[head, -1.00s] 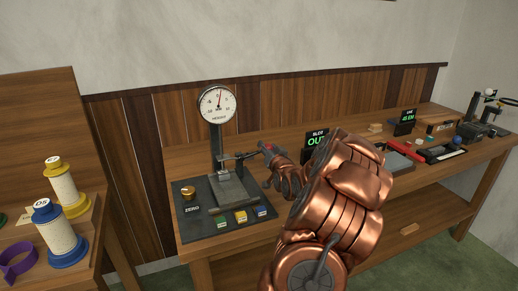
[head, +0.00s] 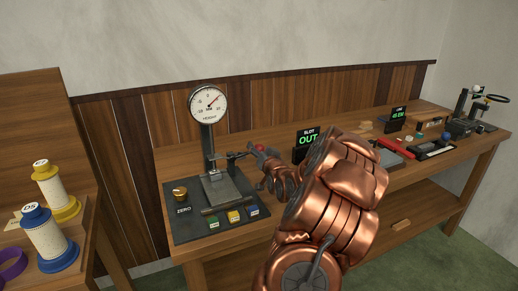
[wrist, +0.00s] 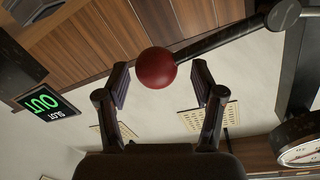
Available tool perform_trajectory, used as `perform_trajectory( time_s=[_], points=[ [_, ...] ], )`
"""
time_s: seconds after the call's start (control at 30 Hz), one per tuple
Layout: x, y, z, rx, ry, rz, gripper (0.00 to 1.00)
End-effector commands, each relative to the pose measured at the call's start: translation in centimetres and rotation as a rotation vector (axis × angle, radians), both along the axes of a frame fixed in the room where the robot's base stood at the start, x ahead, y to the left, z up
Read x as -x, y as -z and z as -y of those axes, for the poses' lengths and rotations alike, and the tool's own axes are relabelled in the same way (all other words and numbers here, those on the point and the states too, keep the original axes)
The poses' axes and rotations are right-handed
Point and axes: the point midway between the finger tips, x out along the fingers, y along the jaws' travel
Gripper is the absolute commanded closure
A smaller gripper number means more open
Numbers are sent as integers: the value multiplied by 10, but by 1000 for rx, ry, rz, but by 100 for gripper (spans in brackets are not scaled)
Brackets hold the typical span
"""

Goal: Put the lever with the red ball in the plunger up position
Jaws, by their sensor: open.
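The height gauge (head: 207,150) stands on a dark mat on the bench, with a round dial (head: 208,104) on top of its post. Its dark lever (wrist: 222,40) ends in a red ball (wrist: 156,68), which shows small in the head view (head: 260,148). My gripper (wrist: 160,80) is open, with one finger on each side of the ball. A gap shows between the ball and each finger. In the head view my copper arm stands right of the gauge. The dial needle points up and to the right. The plunger tip is too small to judge.
A brass ZERO knob (head: 180,194) and several coloured blocks (head: 234,217) lie around the gauge base. A SLOT OUT display (head: 307,139) stands behind my arm. More tools crowd the bench's right end. Thread spools (head: 48,237) stand on the left table.

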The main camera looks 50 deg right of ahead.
Motion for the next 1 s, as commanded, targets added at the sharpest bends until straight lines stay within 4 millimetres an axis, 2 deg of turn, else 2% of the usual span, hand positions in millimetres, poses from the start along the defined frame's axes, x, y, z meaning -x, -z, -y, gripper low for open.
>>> perform_trajectory(
  time_s=[0.4,0.87,1.0],
  points=[
    [43,-2,-28,3,2,0,32],
    [50,-1,-35,1,-1,0,32],
    [50,-1,-35,0,-2,-2,46]
  ],
)
